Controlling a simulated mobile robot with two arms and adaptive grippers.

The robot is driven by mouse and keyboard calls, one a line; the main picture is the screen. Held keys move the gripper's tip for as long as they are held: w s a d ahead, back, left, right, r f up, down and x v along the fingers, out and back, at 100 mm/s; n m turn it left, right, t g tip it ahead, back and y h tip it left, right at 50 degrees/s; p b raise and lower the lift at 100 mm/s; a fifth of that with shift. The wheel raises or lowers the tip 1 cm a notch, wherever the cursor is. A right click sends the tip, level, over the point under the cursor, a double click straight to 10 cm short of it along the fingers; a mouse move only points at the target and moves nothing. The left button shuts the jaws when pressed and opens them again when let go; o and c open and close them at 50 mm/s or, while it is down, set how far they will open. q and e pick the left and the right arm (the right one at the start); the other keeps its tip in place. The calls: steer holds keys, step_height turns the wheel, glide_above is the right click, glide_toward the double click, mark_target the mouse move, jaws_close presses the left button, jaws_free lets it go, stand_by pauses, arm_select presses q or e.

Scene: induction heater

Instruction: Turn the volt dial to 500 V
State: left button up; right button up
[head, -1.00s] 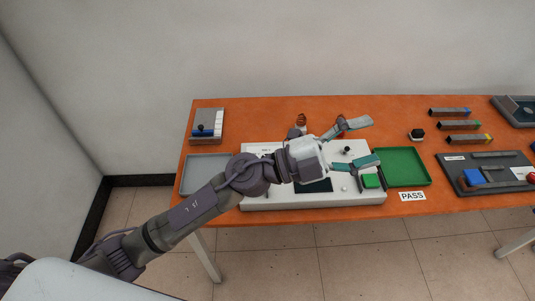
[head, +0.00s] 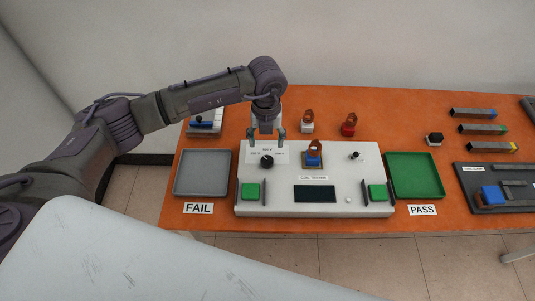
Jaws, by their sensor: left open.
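The white coil tester box (head: 315,207) stands on the orange table. A black dial (head: 267,161) sits at its upper left, with small printed labels around it that are too small to read surely. I take it for the volt dial. My left gripper (head: 266,136) points down with its two fingers apart, just behind and above the dial in the picture. I cannot tell how high the fingertips are above the panel. The dial's pointer direction is unclear. My right gripper is not in view.
A coil with a blue base (head: 314,158) sits on the tester, right of the dial. A small black knob (head: 355,155) is farther right. Coils with white (head: 307,127) and red (head: 349,129) bases stand behind. A grey tray (head: 202,174) and green tray (head: 414,178) flank the tester.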

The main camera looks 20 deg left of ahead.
arm_select(q)
steer(key=p, duration=0.1)
glide_above(267, 159)
steer(key=f, duration=0.4)
steer(key=shift+s+f, duration=0.1)
steer(key=shift+s, duration=0.15)
step_height(267, 159, down, 5)
steer(key=shift+w+f+p, duration=0.15)
steer(key=shift+p, duration=0.35)
steer(key=shift+f, duration=0.35)
steer(key=c, duration=1.1)
steer(key=shift+c, duration=0.2)
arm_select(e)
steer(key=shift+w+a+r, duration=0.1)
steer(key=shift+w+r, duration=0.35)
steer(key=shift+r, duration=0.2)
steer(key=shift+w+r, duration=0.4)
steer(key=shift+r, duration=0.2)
